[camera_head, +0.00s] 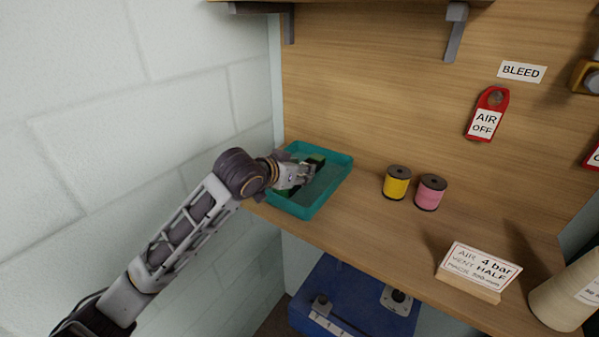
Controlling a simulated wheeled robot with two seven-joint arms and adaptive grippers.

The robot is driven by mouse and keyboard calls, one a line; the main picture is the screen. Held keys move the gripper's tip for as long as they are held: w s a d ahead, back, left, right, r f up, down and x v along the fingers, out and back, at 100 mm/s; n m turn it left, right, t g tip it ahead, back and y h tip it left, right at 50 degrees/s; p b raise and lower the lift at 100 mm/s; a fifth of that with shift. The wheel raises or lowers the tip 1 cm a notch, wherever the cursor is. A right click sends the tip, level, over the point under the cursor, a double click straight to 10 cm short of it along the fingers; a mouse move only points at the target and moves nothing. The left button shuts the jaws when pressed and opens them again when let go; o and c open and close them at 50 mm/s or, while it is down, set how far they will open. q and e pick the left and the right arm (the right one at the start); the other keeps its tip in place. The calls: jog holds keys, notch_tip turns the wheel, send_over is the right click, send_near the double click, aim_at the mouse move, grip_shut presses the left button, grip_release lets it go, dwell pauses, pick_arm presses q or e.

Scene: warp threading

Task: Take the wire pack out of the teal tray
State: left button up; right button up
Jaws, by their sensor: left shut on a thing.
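The teal tray (331,187) sits at the left end of the wooden shelf, near the white wall. My left gripper (309,172) is over the tray, shut on a small dark and green thing (317,158), which looks like the wire pack. The gripper hides part of it. The pack is within the tray's outline; I cannot tell whether it touches the tray floor. My right gripper does not show.
A yellow spool (397,184) and a pink spool (430,193) stand right of the tray. A sign block (477,271) and a cream cone (565,300) are at the front right. A blue box (350,292) is below the shelf. Shelf brackets (455,32) hang above.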

pick_arm(q)
notch_tip(320, 180, up, 10)
dwell(1.0)
jog(key=shift+f, duration=0.1)
